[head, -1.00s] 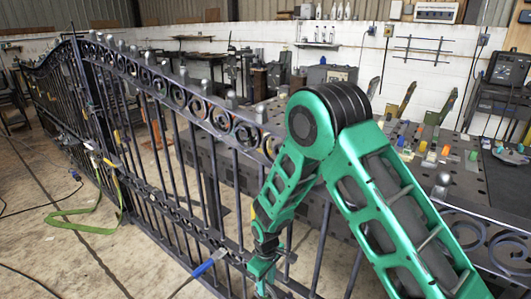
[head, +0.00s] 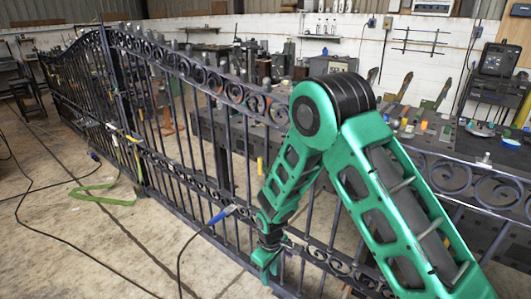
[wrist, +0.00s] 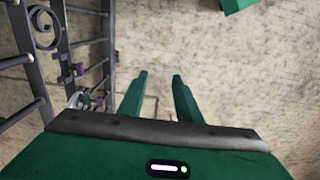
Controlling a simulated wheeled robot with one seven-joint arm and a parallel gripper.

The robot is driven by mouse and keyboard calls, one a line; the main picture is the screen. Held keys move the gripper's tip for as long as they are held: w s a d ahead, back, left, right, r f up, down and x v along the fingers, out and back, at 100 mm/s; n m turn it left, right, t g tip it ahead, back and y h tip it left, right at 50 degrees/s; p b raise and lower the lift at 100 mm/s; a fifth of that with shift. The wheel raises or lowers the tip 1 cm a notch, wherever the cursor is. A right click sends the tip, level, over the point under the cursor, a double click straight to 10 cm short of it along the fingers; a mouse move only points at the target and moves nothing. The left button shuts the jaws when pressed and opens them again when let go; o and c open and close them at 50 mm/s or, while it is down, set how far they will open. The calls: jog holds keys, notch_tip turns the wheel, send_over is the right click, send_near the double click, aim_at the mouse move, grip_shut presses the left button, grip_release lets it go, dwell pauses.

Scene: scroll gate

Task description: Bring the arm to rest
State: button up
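My green arm is folded into a sharp bend at the right of the head view, with its forearm pointing down. My gripper (head: 266,268) hangs low beside the dark scroll gate (head: 188,150). The wrist view shows my gripper (wrist: 160,76) with its two green fingers apart and nothing between them, over the concrete floor (wrist: 235,80). Gate bars (wrist: 85,60) with a scroll stand to the left of the fingers, apart from them in the picture.
A green strap (head: 100,197) and dark cables (head: 110,247) lie on the floor. A worktable with tools stands behind the gate. Floor at front left is mostly clear.

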jog(key=s+d+r+m, duration=0.2)
jog(key=d+r+m, duration=0.2)
jog(key=d+r, duration=0.9)
jog(key=s+d+r+m, duration=0.2)
jog(key=d+r+m, duration=0.2)
jog(key=d+r, duration=0.85)
jog(key=s+d+r+m, duration=0.5)
jog(key=s+d+r, duration=0.1)
jog(key=s+d, duration=0.65)
jog(key=s+r+m, duration=0.1)
jog(key=s+m, duration=0.1)
jog(key=s, duration=0.4)
jog(key=s+d+r+m, duration=0.1)
jog(key=s, duration=0.5)
jog(key=shift+s+d+r+m, duration=0.25)
jog(key=shift+d+m, duration=0.05)
jog(key=shift+m, duration=0.1)
jog(key=shift+w+f, duration=0.25)
jog(key=shift+w, duration=0.4)
